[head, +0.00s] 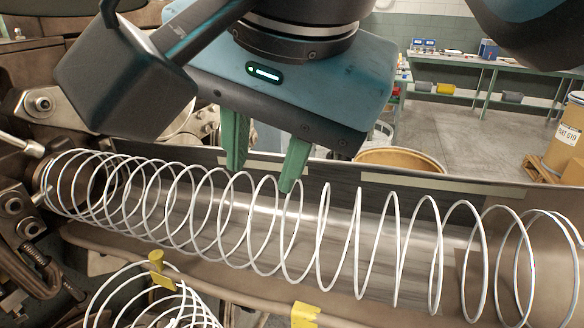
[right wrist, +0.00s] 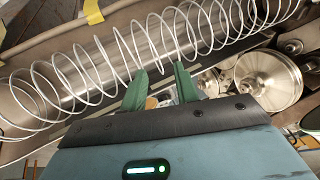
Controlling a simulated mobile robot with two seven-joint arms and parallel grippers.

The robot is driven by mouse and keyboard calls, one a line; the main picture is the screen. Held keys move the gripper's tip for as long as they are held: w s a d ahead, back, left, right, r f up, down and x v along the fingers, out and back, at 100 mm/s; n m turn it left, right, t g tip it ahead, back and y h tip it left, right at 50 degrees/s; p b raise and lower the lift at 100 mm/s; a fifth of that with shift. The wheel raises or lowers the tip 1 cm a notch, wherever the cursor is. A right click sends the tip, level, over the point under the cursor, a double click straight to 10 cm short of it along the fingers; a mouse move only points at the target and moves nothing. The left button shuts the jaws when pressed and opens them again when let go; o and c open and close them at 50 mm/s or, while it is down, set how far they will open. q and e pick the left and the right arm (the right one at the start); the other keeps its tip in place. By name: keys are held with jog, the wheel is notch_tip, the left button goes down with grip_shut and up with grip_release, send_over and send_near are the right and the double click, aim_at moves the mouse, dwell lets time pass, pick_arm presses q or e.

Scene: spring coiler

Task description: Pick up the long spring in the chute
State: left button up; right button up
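The long spring (head: 320,232) is a pale wire coil lying along the metal chute (head: 338,240), from the machine at the left to the lower right. It also crosses the upper part of the right wrist view (right wrist: 122,50). My right gripper (head: 262,178) has two green fingers pointing down at the spring's upper side, near its middle. The fingers are apart with a clear gap, and the tips overlap the near coils in the picture. I cannot tell whether they touch the wire. In the right wrist view the fingers (right wrist: 160,72) also stand apart. My left gripper is not in view.
Another coiled spring (head: 150,300) shows below the chute at lower left. Yellow clips (head: 305,314) sit at the chute's front edge. Machine parts (head: 40,103) crowd the left end. A round bin (head: 400,160) stands behind the chute. The floor (head: 460,125) beyond is mostly clear.

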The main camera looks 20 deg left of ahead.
aim_at(262, 184)
jog(key=shift+w+r, duration=0.25)
jog(key=shift+w, duration=0.05)
jog(key=shift+f, duration=0.2)
jog(key=shift+x, duration=3.75)
jog(key=shift+d, duration=0.1)
jog(key=shift+c, duration=0.2)
grip_shut()
